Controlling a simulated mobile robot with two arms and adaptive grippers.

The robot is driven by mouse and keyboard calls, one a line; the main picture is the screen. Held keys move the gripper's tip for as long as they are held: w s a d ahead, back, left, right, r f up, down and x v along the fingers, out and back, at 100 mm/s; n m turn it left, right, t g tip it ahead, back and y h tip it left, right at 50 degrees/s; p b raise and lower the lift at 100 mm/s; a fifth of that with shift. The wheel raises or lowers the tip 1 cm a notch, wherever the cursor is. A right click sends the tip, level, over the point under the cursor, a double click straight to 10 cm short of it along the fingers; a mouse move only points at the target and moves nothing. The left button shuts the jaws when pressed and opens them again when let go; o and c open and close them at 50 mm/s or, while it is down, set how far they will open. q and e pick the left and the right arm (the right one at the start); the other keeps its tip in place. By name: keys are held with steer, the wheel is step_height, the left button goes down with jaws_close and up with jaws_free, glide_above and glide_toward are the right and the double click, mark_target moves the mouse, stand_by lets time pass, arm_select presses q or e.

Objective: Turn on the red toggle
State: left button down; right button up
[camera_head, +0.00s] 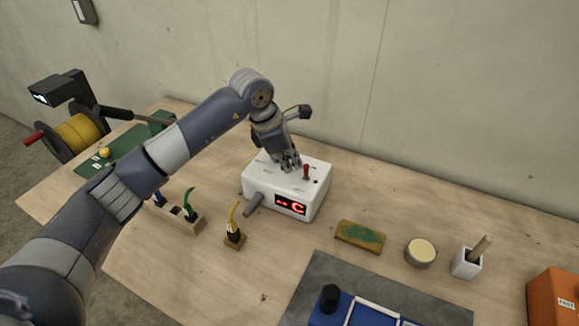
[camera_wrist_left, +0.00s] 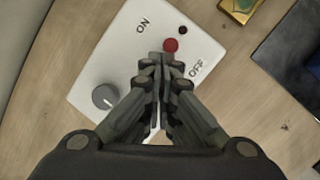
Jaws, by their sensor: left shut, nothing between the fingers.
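A white control box (camera_head: 318,201) with a red digital display (camera_head: 291,205) stands on the wooden table. The red toggle (camera_head: 306,171) sticks up from its top. In the left wrist view, the red toggle (camera_wrist_left: 171,45) lies between the printed words ON and OFF, with a dark red spot (camera_wrist_left: 183,30) beside it. My left gripper (camera_head: 289,164) is shut and empty over the box top, just left of the toggle. In the wrist view its fingertips (camera_wrist_left: 162,60) are close to the toggle's red tip; I cannot tell whether they touch. My right gripper is not in view.
A grey knob (camera_wrist_left: 105,97) is on the box. A yellow-handled tool in a stand (camera_head: 234,230), a sponge (camera_head: 360,235), a round tin (camera_head: 420,252) and a white cup (camera_head: 467,263) stand nearby. The wall is behind.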

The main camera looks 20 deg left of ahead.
arm_select(q)
steer(key=shift+w+d+b, duration=0.15)
steer(key=shift+w+b, duration=0.45)
steer(key=shift+b, duration=0.4)
steer(key=shift+r, duration=0.2)
steer(key=shift+r+p, duration=0.45)
steer(key=shift+r, duration=0.3)
